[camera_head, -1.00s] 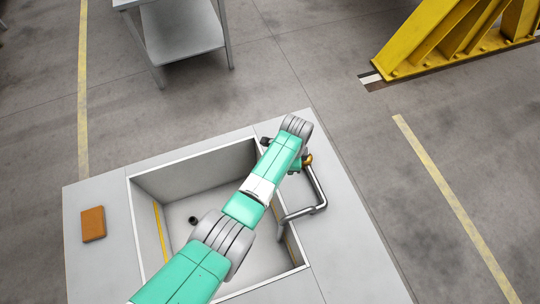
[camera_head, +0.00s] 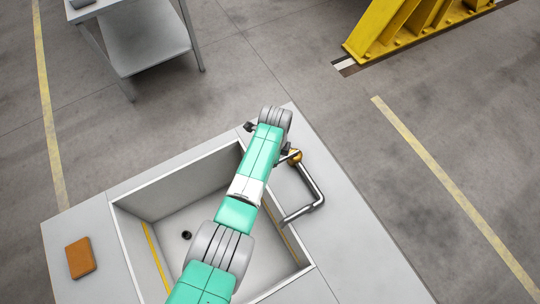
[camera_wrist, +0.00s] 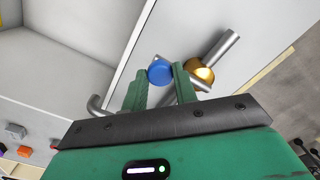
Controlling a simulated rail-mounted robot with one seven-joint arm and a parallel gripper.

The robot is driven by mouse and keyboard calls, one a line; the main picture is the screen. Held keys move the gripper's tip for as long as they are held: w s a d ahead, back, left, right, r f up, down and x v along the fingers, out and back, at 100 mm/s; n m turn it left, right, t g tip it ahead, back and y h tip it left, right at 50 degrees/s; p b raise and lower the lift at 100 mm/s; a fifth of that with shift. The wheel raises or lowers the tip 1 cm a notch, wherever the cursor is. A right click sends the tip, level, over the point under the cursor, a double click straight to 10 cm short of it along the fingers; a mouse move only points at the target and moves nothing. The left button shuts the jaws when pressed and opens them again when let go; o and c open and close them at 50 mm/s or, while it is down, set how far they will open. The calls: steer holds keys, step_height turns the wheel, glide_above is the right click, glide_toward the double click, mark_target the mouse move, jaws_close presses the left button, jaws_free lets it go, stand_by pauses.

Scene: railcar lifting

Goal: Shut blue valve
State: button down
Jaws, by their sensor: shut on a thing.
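The blue valve knob (camera_wrist: 159,72) is small and round. In the wrist view it sits between the two green fingers of my gripper (camera_wrist: 160,82), which are shut on it. Beside it on the right is a brass valve body (camera_wrist: 201,74) on a metal pipe (camera_wrist: 222,47). In the head view the brass part (camera_head: 295,157) shows just right of my wrist, at the sink's far right corner. My arm hides the blue knob and the fingers there.
The sink (camera_head: 118,205) is set in a grey counter below my arm. A bent metal faucet (camera_head: 318,203) stands on its right side. An orange-brown block (camera_head: 80,258) lies on the left. A grey table (camera_head: 150,48) and yellow frame (camera_head: 400,30) stand beyond.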

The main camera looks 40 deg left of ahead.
steer(key=c, duration=1.1)
jaws_free()
step_height(320, 180, up, 8)
steer(key=shift+f+p, duration=0.1)
steer(key=shift+p, duration=0.85)
